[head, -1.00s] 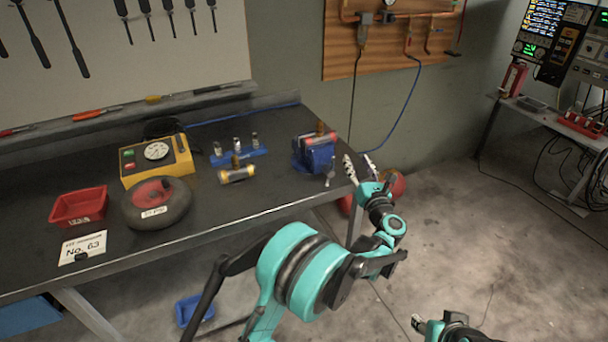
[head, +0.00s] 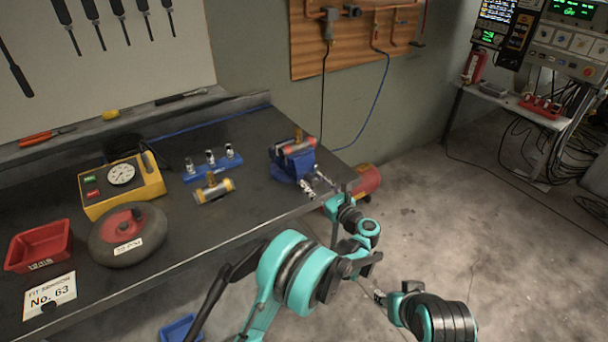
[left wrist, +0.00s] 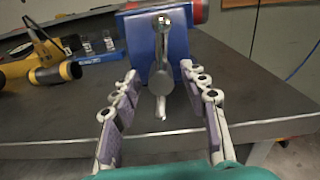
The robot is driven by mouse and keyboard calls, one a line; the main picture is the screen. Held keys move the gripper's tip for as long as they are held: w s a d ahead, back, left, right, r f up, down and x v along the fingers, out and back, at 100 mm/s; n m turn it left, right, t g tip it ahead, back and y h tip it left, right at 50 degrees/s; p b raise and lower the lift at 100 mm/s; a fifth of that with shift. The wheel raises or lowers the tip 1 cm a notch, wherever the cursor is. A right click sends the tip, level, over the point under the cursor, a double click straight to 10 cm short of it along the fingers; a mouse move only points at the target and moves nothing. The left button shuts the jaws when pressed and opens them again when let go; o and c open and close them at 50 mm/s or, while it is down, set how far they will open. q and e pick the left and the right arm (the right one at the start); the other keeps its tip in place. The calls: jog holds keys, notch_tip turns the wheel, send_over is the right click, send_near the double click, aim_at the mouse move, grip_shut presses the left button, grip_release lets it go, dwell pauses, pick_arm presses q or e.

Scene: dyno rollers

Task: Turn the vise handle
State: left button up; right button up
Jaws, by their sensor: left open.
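The blue vise (head: 288,165) stands at the right end of the dark bench, with a red cylinder (head: 297,146) in its jaws. In the left wrist view, the metal vise handle (left wrist: 161,80) is on the blue face of the vise, with its bar hanging roughly vertical. My left gripper (head: 316,184) is at the bench's edge in front of the vise. Its fingers are open, one on each side of the handle in the wrist view, with a gap to it on both sides. My right gripper (head: 379,297) is low over the floor, small and partly hidden.
On the bench are a brass-coloured fitting (head: 214,190), a blue holder (head: 213,168) with several metal pieces, a yellow gauge box (head: 122,186), a dark roller (head: 127,235) and a red tray (head: 40,246).

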pick_arm(q)
jog(key=shift+w+a, duration=0.1)
jog(key=shift+w, duration=0.1)
jog(key=shift+s+r, duration=0.1)
jog(key=shift+s, duration=0.05)
jog(key=shift+c, duration=0.3)
grip_shut()
jog(key=shift+m, duration=0.3)
